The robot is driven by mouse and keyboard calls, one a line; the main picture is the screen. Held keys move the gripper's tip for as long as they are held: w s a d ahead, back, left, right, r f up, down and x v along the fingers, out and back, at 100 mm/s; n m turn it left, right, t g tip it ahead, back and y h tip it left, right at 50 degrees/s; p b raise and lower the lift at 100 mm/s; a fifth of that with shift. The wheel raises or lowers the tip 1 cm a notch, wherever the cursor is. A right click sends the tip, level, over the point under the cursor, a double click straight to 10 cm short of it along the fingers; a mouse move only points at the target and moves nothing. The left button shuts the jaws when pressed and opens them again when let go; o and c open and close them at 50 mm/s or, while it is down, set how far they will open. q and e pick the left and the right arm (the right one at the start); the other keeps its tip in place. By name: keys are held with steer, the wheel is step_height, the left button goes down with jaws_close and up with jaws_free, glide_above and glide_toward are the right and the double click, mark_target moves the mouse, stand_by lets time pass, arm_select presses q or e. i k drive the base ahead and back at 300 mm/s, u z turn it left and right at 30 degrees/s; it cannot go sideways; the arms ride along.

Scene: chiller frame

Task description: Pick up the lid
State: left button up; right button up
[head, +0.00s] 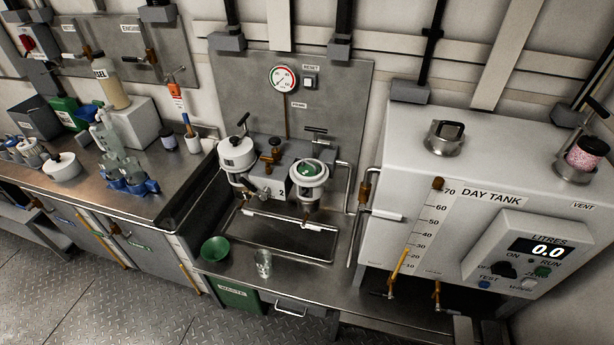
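A round white lid-like piece (62,168) with a small dark knob rests on the left metal counter. The left filter housing (238,156) has a white lid with a dark T-handle on top. The right filter housing (308,176), beside the number 2, looks open at the top, with something green inside. A dark T-handle stands just behind it. Which lid the task means cannot be told for certain. Neither of my grippers is in view.
A metal drip tray (283,236) lies below the housings. A green bowl (215,249) and a clear glass (263,264) stand in front of it. The day tank (400,150) fills the right side. Blue-based clear containers (130,180) and bottles crowd the left counter.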

mark_target(64, 167)
steer(key=u, duration=2.2)
steer(key=k, duration=0.7)
steer(key=u, duration=0.5)
steer(key=i, duration=1.15)
steer(key=z, duration=0.55)
steer(key=i, duration=1.1)
steer(key=z, duration=1.6)
steer(key=i, duration=0.6)
steer(key=z, duration=0.5)
